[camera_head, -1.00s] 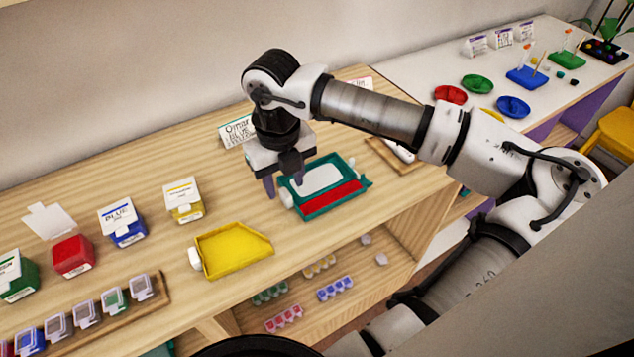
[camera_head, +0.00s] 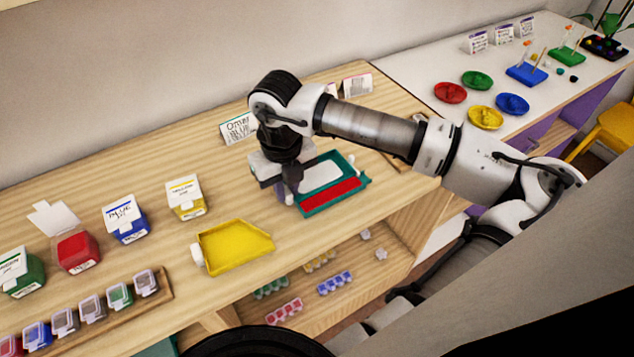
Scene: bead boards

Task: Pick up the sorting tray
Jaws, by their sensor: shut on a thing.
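The sorting tray appears to be the teal tray (camera_head: 352,196) with a white section and a red section, lying on the wooden table. My gripper (camera_head: 287,194) is low at the tray's left end and shut on it there. The gripper covers that end, so the exact grip point and the white knob seen there before are mostly hidden. The tray looks level and seems to rest on the tabletop; I cannot tell if there is any gap under it.
A yellow scoop-shaped tray (camera_head: 236,248) lies in front to the left. Yellow (camera_head: 187,201), blue (camera_head: 127,222) and red (camera_head: 77,251) boxes stand behind it. A sign card (camera_head: 236,128) stands behind my gripper. A white table (camera_head: 420,70) with colored dishes is at the right.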

